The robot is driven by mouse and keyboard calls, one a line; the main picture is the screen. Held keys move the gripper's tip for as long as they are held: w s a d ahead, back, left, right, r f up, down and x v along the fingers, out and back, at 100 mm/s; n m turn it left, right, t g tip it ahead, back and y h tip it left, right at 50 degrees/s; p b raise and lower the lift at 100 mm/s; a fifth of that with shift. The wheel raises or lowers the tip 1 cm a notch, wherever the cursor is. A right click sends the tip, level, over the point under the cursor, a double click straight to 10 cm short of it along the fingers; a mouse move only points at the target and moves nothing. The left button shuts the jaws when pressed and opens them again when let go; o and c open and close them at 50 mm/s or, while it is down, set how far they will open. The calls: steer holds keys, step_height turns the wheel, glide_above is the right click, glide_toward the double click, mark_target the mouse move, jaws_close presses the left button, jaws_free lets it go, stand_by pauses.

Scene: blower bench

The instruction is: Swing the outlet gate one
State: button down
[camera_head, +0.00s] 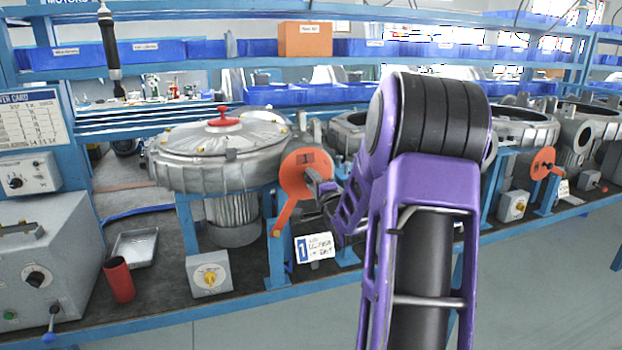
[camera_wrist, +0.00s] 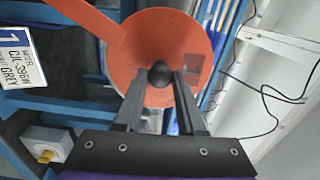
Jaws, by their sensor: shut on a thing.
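The outlet gate one is an orange disc (camera_head: 301,172) with a straight orange arm hanging down to the lower left, on a blue post beside the first blower. In the wrist view the disc (camera_wrist: 150,30) fills the upper middle, its arm running to the upper left. A dark round knob (camera_wrist: 158,74) sits on the disc face. My gripper (camera_wrist: 159,82) is shut on this knob, one finger on each side. In the head view my gripper (camera_head: 325,187) is at the disc's right edge, and my purple arm hides what is behind it.
The first blower (camera_head: 222,150) with a red cap stands left of the gate. A card marked 1 (camera_head: 314,248) hangs below it. A switch box (camera_head: 209,274) and red cup (camera_head: 118,280) are on the bench. Another orange gate (camera_head: 543,163) is at right. Blue bins line the shelves.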

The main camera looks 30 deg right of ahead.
steer(key=shift+s+d+f+m, duration=0.1)
steer(key=shift+d+f+m, duration=0.15)
steer(key=shift+d+m, duration=0.25)
steer(key=shift+d, duration=0.1)
steer(key=c, duration=0.5)
jaws_free()
steer(key=shift+f, duration=0.1)
steer(key=shift+s, duration=0.1)
steer(key=v, duration=1.7)
